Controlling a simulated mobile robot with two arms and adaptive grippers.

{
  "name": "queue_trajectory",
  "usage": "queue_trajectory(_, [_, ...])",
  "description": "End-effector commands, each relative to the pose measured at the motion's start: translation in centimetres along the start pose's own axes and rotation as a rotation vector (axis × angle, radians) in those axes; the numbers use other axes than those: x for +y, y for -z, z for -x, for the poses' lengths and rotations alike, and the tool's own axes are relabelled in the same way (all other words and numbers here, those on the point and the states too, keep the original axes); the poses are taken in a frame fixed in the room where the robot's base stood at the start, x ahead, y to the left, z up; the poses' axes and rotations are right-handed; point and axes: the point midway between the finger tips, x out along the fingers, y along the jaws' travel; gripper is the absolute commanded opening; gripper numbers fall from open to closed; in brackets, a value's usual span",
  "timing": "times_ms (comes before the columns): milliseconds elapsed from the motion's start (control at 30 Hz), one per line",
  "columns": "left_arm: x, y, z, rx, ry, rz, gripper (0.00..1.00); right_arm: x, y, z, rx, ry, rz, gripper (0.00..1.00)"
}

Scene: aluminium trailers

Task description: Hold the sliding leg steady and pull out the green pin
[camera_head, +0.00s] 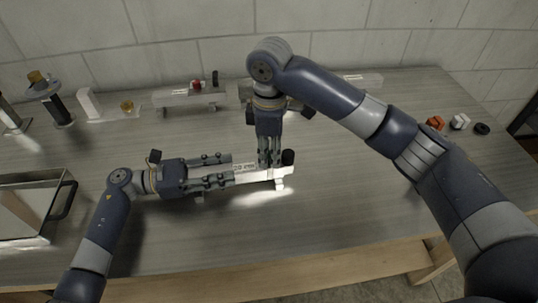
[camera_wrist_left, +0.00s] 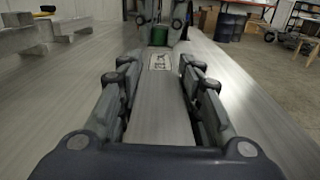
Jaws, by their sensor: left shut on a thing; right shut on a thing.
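The sliding leg, a pale aluminium bar with a printed label (camera_head: 252,177), lies across the middle of the table. My left gripper (camera_head: 230,171) is shut around its left part. In the left wrist view, the bar (camera_wrist_left: 160,98) runs between the left fingers (camera_wrist_left: 158,85). My right gripper (camera_head: 270,162) comes down from above near the bar's right end and is shut. In the left wrist view, the green pin (camera_wrist_left: 159,35) shows between the right fingers, just beyond the label. In the head view the right fingers hide the pin.
A black round part (camera_head: 288,157) sits at the bar's right end. Another aluminium piece (camera_head: 190,96) with red and black parts stands behind. A tray with a handle (camera_head: 36,207) is at left. Small orange (camera_head: 436,122) and black parts (camera_head: 482,128) lie at right. The front table is clear.

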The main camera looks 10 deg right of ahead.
Motion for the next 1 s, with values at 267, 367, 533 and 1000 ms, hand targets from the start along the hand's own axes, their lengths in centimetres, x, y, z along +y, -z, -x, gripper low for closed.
queue_trajectory(267, [-0.1,0.1,-0.1,0.001,0.001,0.001,0.02,0.1,0.1,4.6,0.003,-0.005,0.000,0.03])
queue_trajectory(367, [-0.1,0.1,-0.1,0.001,0.001,0.001,0.02,0.2,0.0,6.6,0.001,-0.007,0.000,0.03])
queue_trajectory(533, [-0.1,0.1,-0.1,0.001,0.001,0.001,0.02,0.1,0.0,8.9,0.000,-0.003,-0.001,0.03])
queue_trajectory(1000, [-0.1,0.1,0.0,0.001,0.001,0.001,0.44,0.0,0.0,9.9,0.001,-0.001,0.000,0.03])
